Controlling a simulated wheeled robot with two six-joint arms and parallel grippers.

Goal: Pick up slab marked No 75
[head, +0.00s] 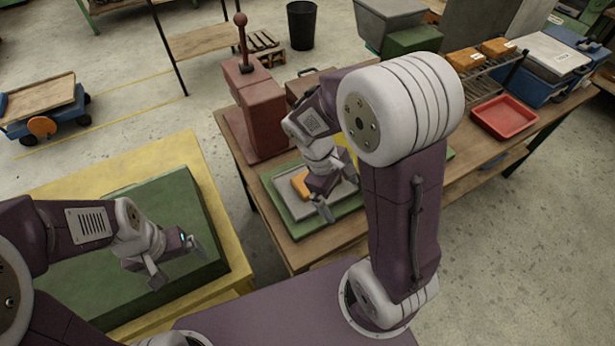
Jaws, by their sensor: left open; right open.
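Two orange slabs with pale labels lie on a wire rack at the back right, a left one (465,59) and a right one (498,47). An orange piece (300,184) lies in a grey tray (288,206) on the wooden table, partly hidden by my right gripper. The markings are too small to read, so I cannot tell which is No 75. My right gripper (339,199) is open and empty above the tray's right part. My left gripper (179,265) is open and empty above a green block on the left.
The tray sits on a green mat (312,229). A red tray (504,117) and a blue box (540,80) are at right. The green block (80,290) rests on a yellow-topped surface (150,157). My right arm hides the table's middle.

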